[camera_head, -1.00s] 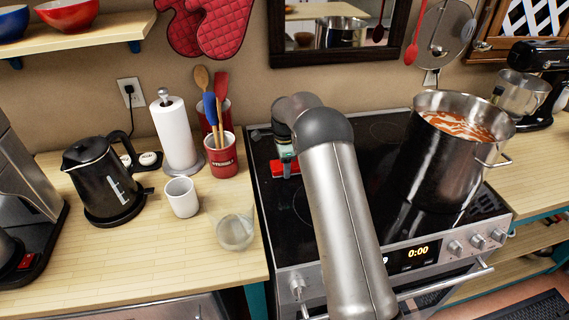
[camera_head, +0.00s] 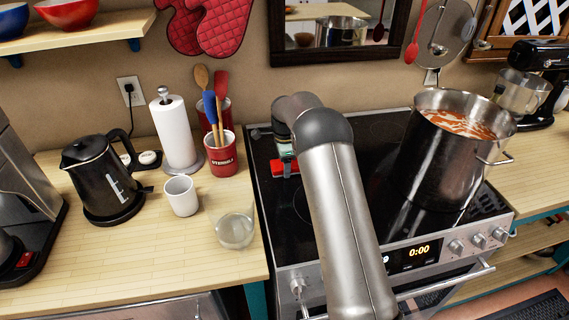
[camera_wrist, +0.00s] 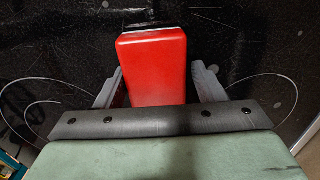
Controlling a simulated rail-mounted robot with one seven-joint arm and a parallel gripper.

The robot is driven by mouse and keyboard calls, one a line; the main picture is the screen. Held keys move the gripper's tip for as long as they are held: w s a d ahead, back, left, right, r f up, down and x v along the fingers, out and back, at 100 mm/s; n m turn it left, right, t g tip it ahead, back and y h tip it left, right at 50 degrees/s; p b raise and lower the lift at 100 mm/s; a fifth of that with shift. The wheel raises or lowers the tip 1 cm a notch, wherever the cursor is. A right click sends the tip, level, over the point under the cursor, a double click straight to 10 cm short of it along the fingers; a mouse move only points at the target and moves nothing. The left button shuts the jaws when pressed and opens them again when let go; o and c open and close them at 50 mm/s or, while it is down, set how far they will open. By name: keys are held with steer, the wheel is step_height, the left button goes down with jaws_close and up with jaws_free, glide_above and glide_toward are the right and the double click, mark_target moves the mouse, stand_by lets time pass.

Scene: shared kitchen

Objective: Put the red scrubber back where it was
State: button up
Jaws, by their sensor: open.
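The red scrubber (camera_head: 285,167) is on the black stovetop (camera_head: 300,200), near its left side. In the wrist view the red scrubber (camera_wrist: 153,66) stands out as a red block with a pale strip at its far edge. My gripper (camera_wrist: 160,88) is open, with one finger on each side of the scrubber. A small dark gap shows beside the right finger; the left finger is very close to the scrubber. In the head view my arm hides most of the gripper (camera_head: 287,155). I cannot tell whether the scrubber touches the stovetop fully flat.
A large steel pot (camera_head: 455,150) of red soup stands on the stove's right side. On the left counter are a red utensil crock (camera_head: 222,160), a white cup (camera_head: 181,196), a clear glass (camera_head: 235,231), a paper towel roll (camera_head: 175,135) and a black kettle (camera_head: 103,180).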

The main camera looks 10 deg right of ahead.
steer(key=shift+s+f, duration=0.45)
steer(key=shift+f, duration=0.35)
step_height(320, 180, up, 13)
steer(key=b, duration=0.1)
steer(key=s+r+n, duration=0.3)
steer(key=s+r, duration=0.3)
steer(key=s, duration=0.1)
steer(key=s+f+n, duration=0.2)
steer(key=s+n, duration=0.5)
steer(key=s, duration=1.1)
steer(key=s+f+n, duration=0.2)
steer(key=s+n, duration=0.5)
steer(key=s, duration=1.1)
steer(key=shift+s+d+f+n+t, duration=0.25)
steer(key=shift+d+f+n+t, duration=0.05)
steer(key=shift+f, duration=0.1)
